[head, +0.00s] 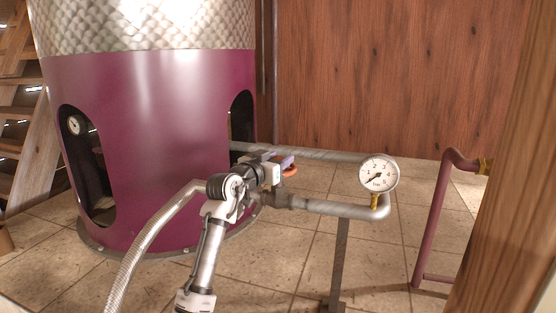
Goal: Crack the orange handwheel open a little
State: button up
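The orange handwheel (290,170) shows in the head view as a small orange rim, on the grey pipework just right of the purple still. My gripper (283,162) is right at the handwheel, and its fingers overlap the wheel in the picture. The wheel's upper and left parts are hidden behind the gripper. I cannot tell whether the fingers touch the wheel, or whether they are open or shut. My arm reaches up to it from the lower middle of the picture.
The large purple still (150,140) stands close on the left. A round pressure gauge (379,174) rises from the grey pipe (335,208) on the right. A maroon pipe rail (432,220) and a wooden post (505,170) stand further right. Tiled floor lies around.

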jog(key=c, duration=0.6)
jog(key=shift+c, duration=0.2)
jog(key=shift+d+n+t+y+p, duration=0.1)
jog(key=shift+n+t+y+p, duration=0.35)
jog(key=shift+y, duration=0.25)
jog(key=shift+n+t+y, duration=0.35)
jog(key=shift+n+y, duration=0.3)
jog(key=shift+y, duration=0.05)
jog(key=n+t+y+p, duration=0.1)
jog(key=n+y, duration=0.2)
jog(key=y, duration=0.1)
jog(key=shift+d+p, duration=0.1)
jog(key=shift+p, duration=0.3)
jog(key=n+y, duration=0.2)
jog(key=y, duration=0.2)
jog(key=shift+f, duration=0.1)
jog(key=shift+n+y, duration=1.4)
jog(key=shift+y, duration=0.7)
